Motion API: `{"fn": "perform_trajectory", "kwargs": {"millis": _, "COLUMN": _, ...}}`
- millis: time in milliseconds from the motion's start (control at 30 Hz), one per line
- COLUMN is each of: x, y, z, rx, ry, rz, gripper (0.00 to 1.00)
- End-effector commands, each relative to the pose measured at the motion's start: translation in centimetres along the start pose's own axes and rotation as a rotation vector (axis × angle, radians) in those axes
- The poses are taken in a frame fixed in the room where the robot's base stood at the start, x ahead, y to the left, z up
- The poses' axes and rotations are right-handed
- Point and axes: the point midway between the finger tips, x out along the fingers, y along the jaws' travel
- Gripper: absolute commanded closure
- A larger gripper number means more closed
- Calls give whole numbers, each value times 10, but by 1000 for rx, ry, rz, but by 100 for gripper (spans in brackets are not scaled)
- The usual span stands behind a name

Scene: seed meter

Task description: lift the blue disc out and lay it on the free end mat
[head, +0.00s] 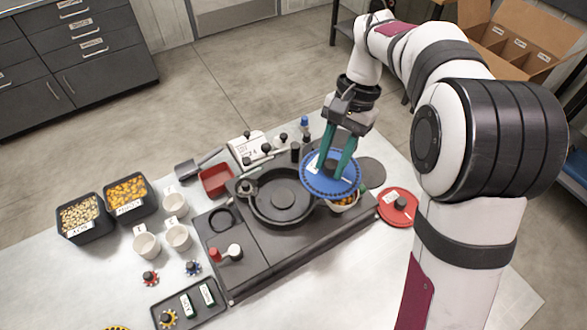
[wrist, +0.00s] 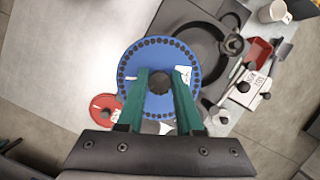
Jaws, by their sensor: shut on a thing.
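The blue disc (head: 316,184) has a ring of dark holes near its edge, a white label and a dark centre knob. My gripper (head: 335,163) is shut on that knob and holds the disc in the air over the right part of the dark seed meter (head: 285,241). The wrist view shows the disc (wrist: 160,52) below the green fingers of my gripper (wrist: 160,84). The round well (head: 281,201) of the meter is open, left of the disc. A dark round mat (head: 373,173) lies bare on the table, right of and behind the disc.
A red disc (head: 392,208) with a dark knob lies at the right. A cup of orange seeds (head: 346,203) is partly hidden under the blue disc. Seed bins (head: 84,219), white cups (head: 147,244) and a red tray (head: 215,181) stand to the left.

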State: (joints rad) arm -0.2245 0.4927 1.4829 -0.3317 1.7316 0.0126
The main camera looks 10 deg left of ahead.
Motion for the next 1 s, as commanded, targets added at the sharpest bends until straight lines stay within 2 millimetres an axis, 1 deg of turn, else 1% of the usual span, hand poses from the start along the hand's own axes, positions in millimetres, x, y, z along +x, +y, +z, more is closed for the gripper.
{"fn": "perform_trajectory", "kwargs": {"millis": 33, "x": -10, "y": 13, "z": -3, "rx": -36, "ry": 6, "rz": 12, "gripper": 100}}
{"fn": "perform_trajectory", "kwargs": {"millis": 100, "x": -22, "y": 31, "z": -6, "rx": -94, "ry": 7, "rz": 37, "gripper": 100}}
{"fn": "perform_trajectory", "kwargs": {"millis": 300, "x": -51, "y": 76, "z": -10, "rx": -223, "ry": 2, "rz": 91, "gripper": 100}}
{"fn": "perform_trajectory", "kwargs": {"millis": 433, "x": -64, "y": 97, "z": -10, "rx": -278, "ry": -5, "rz": 114, "gripper": 100}}
{"fn": "perform_trajectory", "kwargs": {"millis": 600, "x": -77, "y": 116, "z": -8, "rx": -328, "ry": -12, "rz": 132, "gripper": 100}}
{"fn": "perform_trajectory", "kwargs": {"millis": 700, "x": -82, "y": 123, "z": -9, "rx": -340, "ry": -17, "rz": 136, "gripper": 100}}
{"fn": "perform_trajectory", "kwargs": {"millis": 867, "x": -77, "y": 112, "z": -28, "rx": -232, "ry": -18, "rz": 98, "gripper": 100}}
{"fn": "perform_trajectory", "kwargs": {"millis": 1000, "x": -72, "y": 99, "z": -48, "rx": -110, "ry": -17, "rz": 55, "gripper": 100}}
